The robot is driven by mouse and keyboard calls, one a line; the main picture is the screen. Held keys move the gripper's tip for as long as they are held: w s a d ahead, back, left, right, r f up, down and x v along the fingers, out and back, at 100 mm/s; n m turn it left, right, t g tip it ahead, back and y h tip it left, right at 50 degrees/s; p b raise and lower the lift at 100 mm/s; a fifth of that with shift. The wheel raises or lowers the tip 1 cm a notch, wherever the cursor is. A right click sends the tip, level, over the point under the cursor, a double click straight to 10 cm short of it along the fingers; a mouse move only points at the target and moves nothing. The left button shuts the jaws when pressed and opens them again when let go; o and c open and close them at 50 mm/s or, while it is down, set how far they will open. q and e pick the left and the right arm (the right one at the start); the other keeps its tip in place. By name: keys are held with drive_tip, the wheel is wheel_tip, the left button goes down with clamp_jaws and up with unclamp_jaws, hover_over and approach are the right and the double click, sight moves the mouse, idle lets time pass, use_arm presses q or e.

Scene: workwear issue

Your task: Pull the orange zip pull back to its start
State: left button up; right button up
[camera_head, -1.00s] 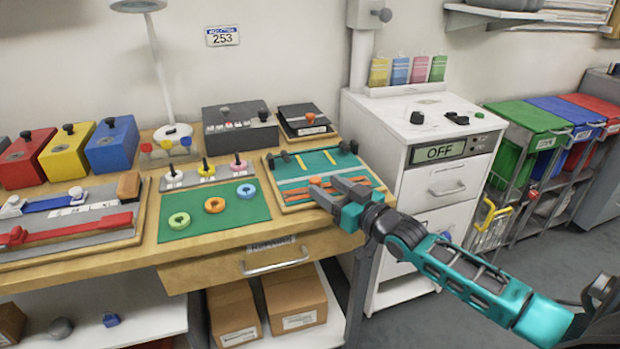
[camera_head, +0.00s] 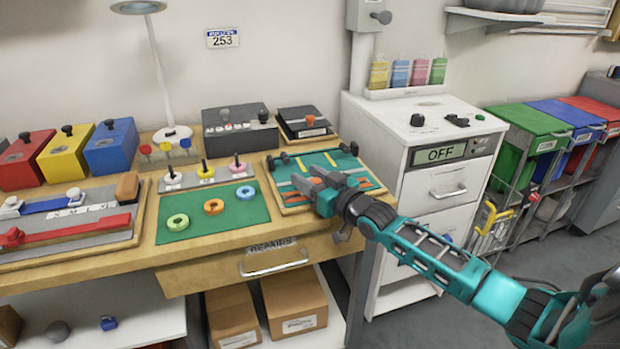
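The zip board (camera_head: 290,208) lies at the right end of the bench, with a teal panel, yellow strips and orange strips (camera_head: 296,199). Black knobs stand along its back edge. My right gripper (camera_head: 303,178) is over the board's front half, its fingers pointing left across the orange strips. A gap shows between the fingers, and I see nothing held in it. The orange zip pull cannot be made out; the fingers and wrist cover part of the orange strips. Whether the fingers touch the board is not clear. My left gripper is not in view.
A green mat (camera_head: 212,222) with coloured rings lies left of the board. A grey box (camera_head: 238,127) and a dark box with an orange knob (camera_head: 304,122) stand behind. A white cabinet (camera_head: 425,150) reading OFF stands right of the bench.

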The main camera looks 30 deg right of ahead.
sight(289, 193)
clamp_jaws()
idle(0.3)
drive_tip(key=a+p, duration=0.1)
drive_tip(key=a, duration=0.2)
drive_tip(key=shift+w+a+r+p, duration=0.15)
drive_tip(key=shift+w+a+p, duration=0.15)
drive_tip(key=shift+w+p, duration=0.1)
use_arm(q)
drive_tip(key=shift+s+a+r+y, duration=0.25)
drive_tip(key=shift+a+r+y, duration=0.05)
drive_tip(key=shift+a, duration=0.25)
use_arm(e)
drive_tip(key=shift+w+a, duration=0.1)
drive_tip(key=shift+a, duration=0.45)
drive_tip(key=shift+o, duration=0.7)
unclamp_jaws()
drive_tip(key=shift+a, duration=0.15)
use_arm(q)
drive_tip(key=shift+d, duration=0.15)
use_arm(e)
drive_tip(key=shift+o, duration=0.4)
